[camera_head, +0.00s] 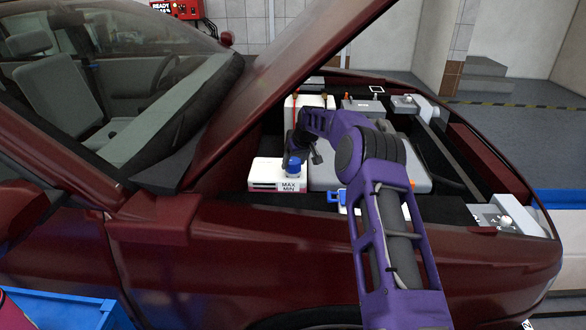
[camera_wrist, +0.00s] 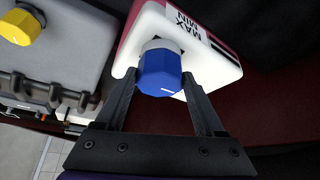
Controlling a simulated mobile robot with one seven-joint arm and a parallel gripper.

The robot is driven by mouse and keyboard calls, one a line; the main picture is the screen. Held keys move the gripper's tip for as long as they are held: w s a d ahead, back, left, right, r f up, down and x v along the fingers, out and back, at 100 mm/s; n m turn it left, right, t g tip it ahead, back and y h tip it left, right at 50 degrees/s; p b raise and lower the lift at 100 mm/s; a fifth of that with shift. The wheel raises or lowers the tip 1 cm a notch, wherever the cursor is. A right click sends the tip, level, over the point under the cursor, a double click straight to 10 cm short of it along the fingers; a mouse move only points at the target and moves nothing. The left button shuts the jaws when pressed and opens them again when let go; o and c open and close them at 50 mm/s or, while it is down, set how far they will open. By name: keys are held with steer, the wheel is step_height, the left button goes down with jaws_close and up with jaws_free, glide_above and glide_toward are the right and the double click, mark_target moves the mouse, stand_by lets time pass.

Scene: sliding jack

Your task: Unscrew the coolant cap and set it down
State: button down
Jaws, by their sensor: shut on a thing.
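The blue coolant cap (camera_head: 294,168) sits on the neck of the white coolant tank (camera_head: 268,179), which carries MAX and MIN marks. In the wrist view the cap (camera_wrist: 161,72) is a ridged blue knob with a white mark, in front of the pale neck and the tank (camera_wrist: 222,76). My gripper (camera_wrist: 160,82) has its two dark fingers on either side of the cap and is shut on it. In the head view my gripper (camera_head: 293,158) reaches down over the cap, and the purple arm hides part of the engine bay.
A grey engine cover (camera_head: 418,176) with a yellow cap (camera_wrist: 20,27) lies beside the tank. The raised bonnet (camera_head: 290,75) slants over the bay. A white tank (camera_head: 310,100) and a grey box (camera_head: 363,108) stand behind. The red fender (camera_head: 260,225) borders the bay in front.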

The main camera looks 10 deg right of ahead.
steer(key=n+y, duration=0.1)
steer(key=n, duration=0.2)
steer(key=shift+d+n+g+y, duration=0.1)
steer(key=shift+n+g+y, duration=0.2)
steer(key=shift+g+y, duration=0.1)
jaws_free()
